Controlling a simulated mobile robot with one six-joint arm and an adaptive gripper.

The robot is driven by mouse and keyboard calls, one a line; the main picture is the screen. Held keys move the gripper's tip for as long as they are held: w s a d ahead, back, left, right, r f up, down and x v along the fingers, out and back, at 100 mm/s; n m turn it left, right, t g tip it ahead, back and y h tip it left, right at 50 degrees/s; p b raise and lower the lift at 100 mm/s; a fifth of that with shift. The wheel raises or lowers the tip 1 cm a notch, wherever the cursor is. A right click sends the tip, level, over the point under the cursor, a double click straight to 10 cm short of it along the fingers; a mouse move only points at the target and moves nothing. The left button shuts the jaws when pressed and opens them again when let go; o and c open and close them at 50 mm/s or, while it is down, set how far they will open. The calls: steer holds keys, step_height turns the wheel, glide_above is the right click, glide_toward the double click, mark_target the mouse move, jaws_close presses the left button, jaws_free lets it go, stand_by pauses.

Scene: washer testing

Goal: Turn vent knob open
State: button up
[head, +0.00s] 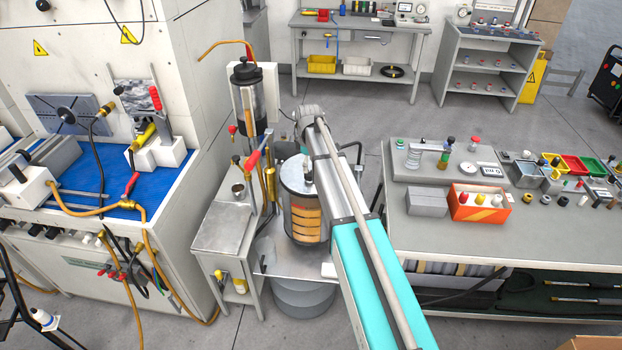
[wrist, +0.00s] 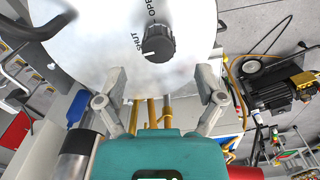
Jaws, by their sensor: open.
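The vent knob (wrist: 158,43) is a round black ribbed knob on a pale round lid (wrist: 95,50) in the wrist view. The words OPEN and SHUT are printed beside it, and its white mark lies on the side of SHUT. My gripper (wrist: 160,88) is open and empty, its two fingers spread to the left and right below the knob in the picture. The knob is apart from both fingers. In the head view, the lidded vessel (head: 304,208) with its copper-coloured bands stands partly behind my arm. I cannot make out the gripper there.
A metal side table (head: 222,228) stands left of the vessel, with a dark cylinder (head: 246,95) behind. A red-handled valve (head: 253,160) is close on the left. The right workbench (head: 440,232) carries many small parts. Brass pipes (wrist: 152,112) show between my fingers.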

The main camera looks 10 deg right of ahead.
mark_target(309, 173)
steer(key=shift+f+b, duration=2.05)
steer(key=shift+f, duration=0.25)
